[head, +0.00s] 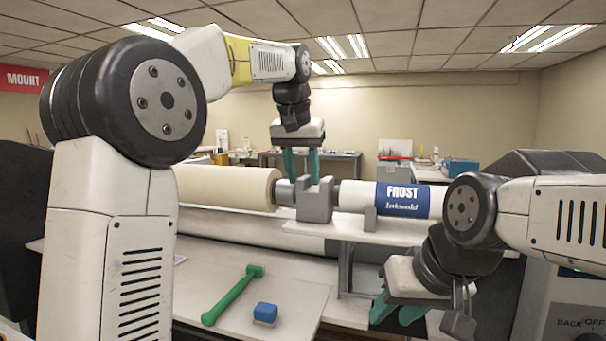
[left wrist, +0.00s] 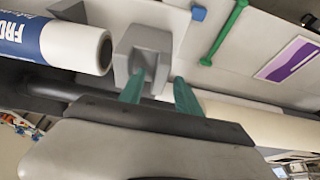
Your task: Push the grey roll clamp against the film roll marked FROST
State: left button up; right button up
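The grey roll clamp (head: 316,203) is a notched block on the dark shaft, between a cream roll and the film roll marked FROST (head: 403,198). In the left wrist view the clamp (left wrist: 146,48) stands close beside the white end of the FROST roll (left wrist: 62,43), with a narrow gap. My left gripper (head: 301,165) points down at the clamp's left side, teal fingers apart. In the left wrist view one finger of this gripper (left wrist: 159,92) overlaps the clamp's notch; contact is unclear. My right gripper (head: 400,312) is low at right, its teal fingers apart and empty.
The cream roll (head: 225,187) lies left of the clamp. A green bar tool (head: 232,295) and a blue block (head: 265,311) lie on the lower white table (head: 205,268). A white ledge (head: 350,232) runs below the FROST roll. A control panel stands at the lower right.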

pick_arm(q)
grip_shut()
dwell(1.4)
